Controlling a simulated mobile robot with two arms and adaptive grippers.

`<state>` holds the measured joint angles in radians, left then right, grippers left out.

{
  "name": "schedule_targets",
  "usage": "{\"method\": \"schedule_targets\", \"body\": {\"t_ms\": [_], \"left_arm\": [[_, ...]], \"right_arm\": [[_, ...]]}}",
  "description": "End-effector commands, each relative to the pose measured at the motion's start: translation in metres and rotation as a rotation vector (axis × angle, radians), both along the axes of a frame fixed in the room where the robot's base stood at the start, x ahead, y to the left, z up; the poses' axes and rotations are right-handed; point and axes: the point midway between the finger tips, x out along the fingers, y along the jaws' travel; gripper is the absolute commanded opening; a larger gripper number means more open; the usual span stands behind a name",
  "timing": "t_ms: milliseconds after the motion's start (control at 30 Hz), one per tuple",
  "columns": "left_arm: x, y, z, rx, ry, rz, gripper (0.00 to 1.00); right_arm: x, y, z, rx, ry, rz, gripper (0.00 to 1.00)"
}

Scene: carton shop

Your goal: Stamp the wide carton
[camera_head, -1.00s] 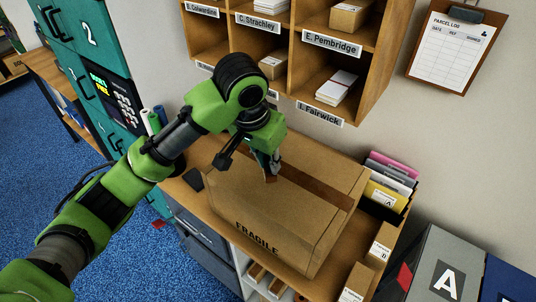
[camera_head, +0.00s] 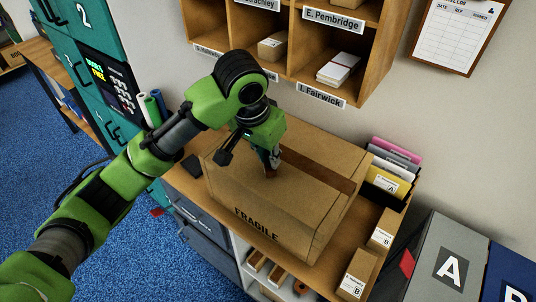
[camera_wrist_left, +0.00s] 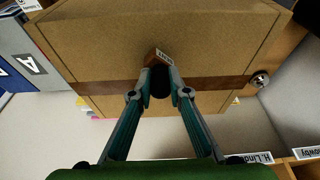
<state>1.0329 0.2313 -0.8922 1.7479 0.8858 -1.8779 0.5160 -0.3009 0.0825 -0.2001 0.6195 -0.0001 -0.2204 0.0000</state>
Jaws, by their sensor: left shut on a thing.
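The wide carton (camera_head: 320,199) is a closed brown box on the wooden counter, with a dark tape strip along its top and FRAGILE on its front. It also shows in the left wrist view (camera_wrist_left: 110,48). My left gripper (camera_head: 270,172) is over the carton's top, pointing down. I cannot tell whether the stamp touches the carton. My right gripper is not in view.
Pigeonhole shelves (camera_head: 322,97) hang on the wall behind the carton. A black file holder (camera_head: 385,188) and small boxes (camera_head: 357,280) stand right of it. A dark pad (camera_head: 192,163) lies to its left. Grey bin A (camera_head: 446,262) stands at the lower right.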

Motion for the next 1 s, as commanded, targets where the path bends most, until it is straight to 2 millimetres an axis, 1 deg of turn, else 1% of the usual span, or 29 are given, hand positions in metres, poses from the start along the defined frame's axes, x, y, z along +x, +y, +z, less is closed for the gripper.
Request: {"method": "schedule_targets", "body": {"t_ms": [1000], "left_arm": [[0.0001,0.0000,-0.0095,0.000,0.000,0.000,0.03]], "right_arm": [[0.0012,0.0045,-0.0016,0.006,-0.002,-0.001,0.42]]}}
